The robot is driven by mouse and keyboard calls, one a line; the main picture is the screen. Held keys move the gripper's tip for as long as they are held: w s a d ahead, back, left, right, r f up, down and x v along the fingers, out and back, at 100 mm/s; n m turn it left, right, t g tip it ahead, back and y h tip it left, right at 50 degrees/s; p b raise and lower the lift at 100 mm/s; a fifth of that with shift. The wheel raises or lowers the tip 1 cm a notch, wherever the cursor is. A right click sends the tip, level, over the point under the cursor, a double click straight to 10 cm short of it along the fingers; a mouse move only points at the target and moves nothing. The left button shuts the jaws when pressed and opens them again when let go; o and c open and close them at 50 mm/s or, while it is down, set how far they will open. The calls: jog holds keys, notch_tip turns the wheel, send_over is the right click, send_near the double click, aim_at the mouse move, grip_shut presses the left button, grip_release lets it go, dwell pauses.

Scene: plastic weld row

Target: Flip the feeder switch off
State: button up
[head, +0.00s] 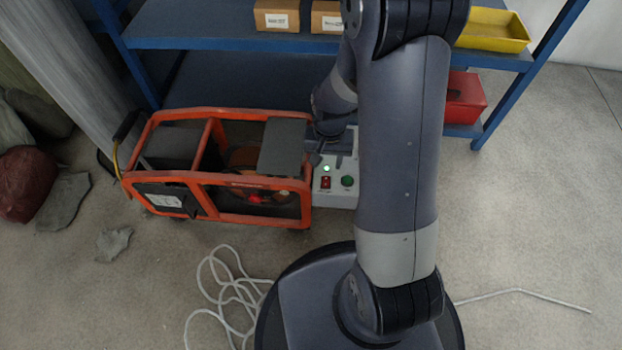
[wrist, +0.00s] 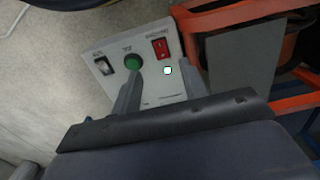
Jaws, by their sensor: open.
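A light grey control box (head: 340,199) stands against the right end of an orange-framed machine (head: 243,182). Its panel (wrist: 150,90) carries a red rocker switch (wrist: 161,47), a round green button (wrist: 132,62), a black rocker switch (wrist: 104,66) and a small lamp (wrist: 167,71). The red switch (head: 325,182) and the lamp (head: 326,168), glowing green, also show in the head view. The labels are too small to read, so I cannot tell which is the feeder switch. My gripper (wrist: 158,70) is open above the panel, its fingers either side of the lamp, seemingly holding nothing.
A blue shelf (head: 225,42) stands behind, with cardboard boxes (head: 277,16), a yellow tray (head: 494,30) and a red bin (head: 465,98). A white cable (head: 226,285) lies coiled on the floor in front. Stones (head: 113,243) lie at the left. The floor at right is mostly clear.

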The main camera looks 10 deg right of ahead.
aim_at(326, 185)
notch_tip(326, 185, down, 10)
jog(key=b, duration=0.3)
jog(key=shift+f+b, duration=0.15)
jog(key=shift+b, duration=0.2)
